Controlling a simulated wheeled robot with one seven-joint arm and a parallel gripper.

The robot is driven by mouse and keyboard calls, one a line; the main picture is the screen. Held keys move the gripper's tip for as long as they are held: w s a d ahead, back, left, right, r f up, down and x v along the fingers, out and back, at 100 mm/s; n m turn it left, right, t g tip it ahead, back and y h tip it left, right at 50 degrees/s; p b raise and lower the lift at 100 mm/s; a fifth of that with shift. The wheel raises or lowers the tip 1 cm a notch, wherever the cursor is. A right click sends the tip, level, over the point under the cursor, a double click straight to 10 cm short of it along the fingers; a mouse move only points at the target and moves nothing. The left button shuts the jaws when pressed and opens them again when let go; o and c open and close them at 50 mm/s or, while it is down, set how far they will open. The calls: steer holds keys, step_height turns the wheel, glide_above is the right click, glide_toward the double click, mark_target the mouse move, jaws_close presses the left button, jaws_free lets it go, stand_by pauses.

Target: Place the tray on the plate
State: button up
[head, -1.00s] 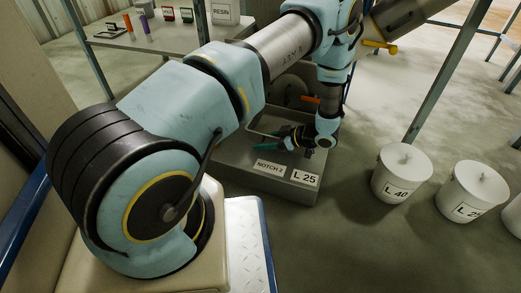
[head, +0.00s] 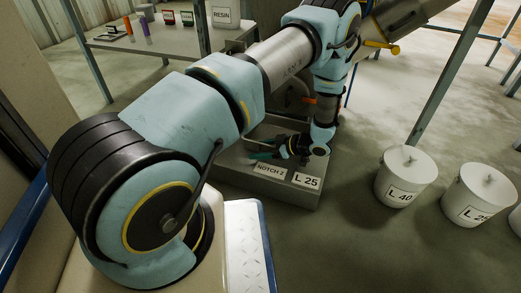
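My gripper (head: 264,156), with green fingertips, is low over a grey box-like base (head: 232,177) whose front carries the labels "NOTCH 2" and "L 25". Its fingers point left, near the top of this base. The gripper is small and dark here, so I cannot tell whether it is open or shut, or whether it holds anything. I cannot make out a separate tray; my arm hides part of the area behind the gripper. The top of the base may be the plate, but this is not clear.
White lidded buckets labelled "L 40" (head: 405,178) and "L 25" (head: 480,194) stand on the floor at right. A table (head: 172,39) at the back left holds small items and a "RESIN" box (head: 222,17). A metal post (head: 447,80) rises at right. Floor between base and buckets is clear.

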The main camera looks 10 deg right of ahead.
steer(key=shift+o, duration=0.6)
steer(key=shift+r, duration=0.1)
steer(key=shift+s+d+r, duration=0.15)
steer(key=shift+d, duration=0.05)
steer(key=p+v, duration=0.4)
steer(key=v, duration=0.7)
steer(key=shift+s+d, duration=0.15)
steer(key=shift+d, duration=0.05)
